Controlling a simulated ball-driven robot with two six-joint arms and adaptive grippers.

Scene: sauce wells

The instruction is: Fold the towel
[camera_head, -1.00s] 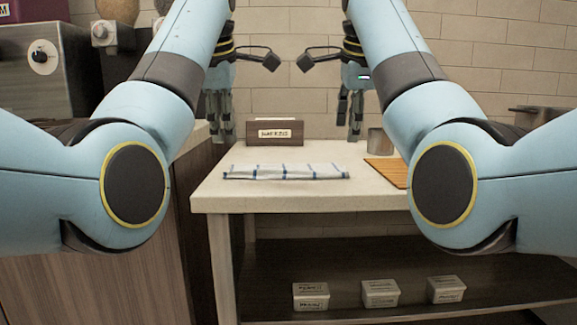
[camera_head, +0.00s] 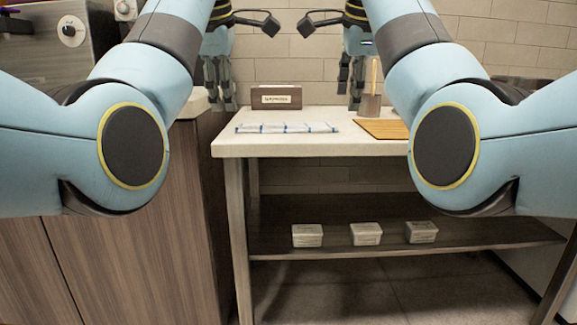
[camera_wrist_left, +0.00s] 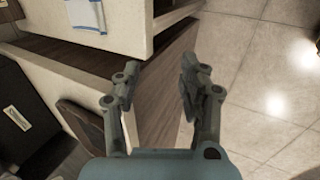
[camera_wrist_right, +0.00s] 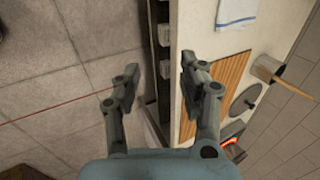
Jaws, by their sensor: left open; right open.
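The towel (camera_head: 287,128) is white with blue stripes and lies flat as a narrow strip near the front left of the white tabletop. A part of the towel shows in the left wrist view (camera_wrist_left: 84,14) and in the right wrist view (camera_wrist_right: 236,10). My left gripper (camera_head: 220,98) is open and empty, raised in front of the table's left end; its fingers also show in the left wrist view (camera_wrist_left: 156,84). My right gripper (camera_head: 351,98) is open and empty, raised to the right of the towel; its fingers also show in the right wrist view (camera_wrist_right: 160,82).
A labelled dark block (camera_head: 276,96) stands behind the towel. A wooden board (camera_head: 383,129) and a metal cup with a wooden handle (camera_head: 369,104) are to the right. Several lidded boxes (camera_head: 366,234) sit on the lower shelf. A wood cabinet (camera_head: 150,240) stands left of the table.

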